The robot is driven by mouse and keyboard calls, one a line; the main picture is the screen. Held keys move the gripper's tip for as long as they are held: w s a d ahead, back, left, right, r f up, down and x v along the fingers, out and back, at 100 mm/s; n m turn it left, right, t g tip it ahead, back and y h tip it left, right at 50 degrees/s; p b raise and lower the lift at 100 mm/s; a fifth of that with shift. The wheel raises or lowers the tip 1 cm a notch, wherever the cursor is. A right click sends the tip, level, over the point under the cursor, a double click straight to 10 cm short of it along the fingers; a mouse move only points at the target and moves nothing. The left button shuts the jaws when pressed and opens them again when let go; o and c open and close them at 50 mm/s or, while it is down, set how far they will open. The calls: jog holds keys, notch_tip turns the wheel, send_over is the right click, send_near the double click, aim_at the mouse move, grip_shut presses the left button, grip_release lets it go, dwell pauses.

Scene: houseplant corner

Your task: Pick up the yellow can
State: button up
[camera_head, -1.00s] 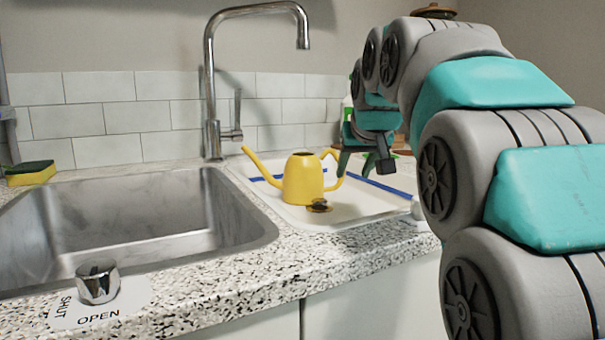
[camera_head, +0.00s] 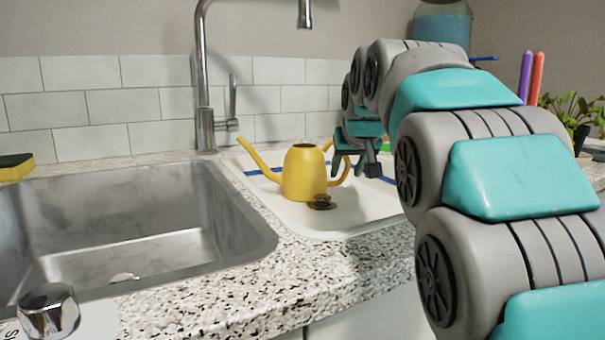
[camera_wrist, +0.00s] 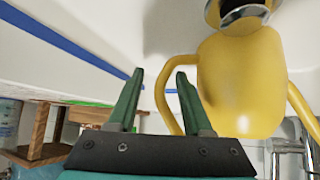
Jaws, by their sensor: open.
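My gripper (camera_head: 352,166) is at the handle side, open and empty. In the wrist view, the can's body (camera_wrist: 238,90) fills the right. The handle (camera_wrist: 160,90) shows between my two green fingers (camera_wrist: 160,76), apparently not clamped. I cannot tell the exact depth of the handle between them.
The steel sink (camera_head: 130,225) and tall tap (camera_head: 204,110) are to the left. Plants (camera_head: 575,115) stand at the right. A wooden item (camera_wrist: 45,130) shows at the wrist view's lower left.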

jog(key=x, duration=0.2)
jog(key=shift+w+f, duration=0.25)
grip_shut()
dwell(1.2)
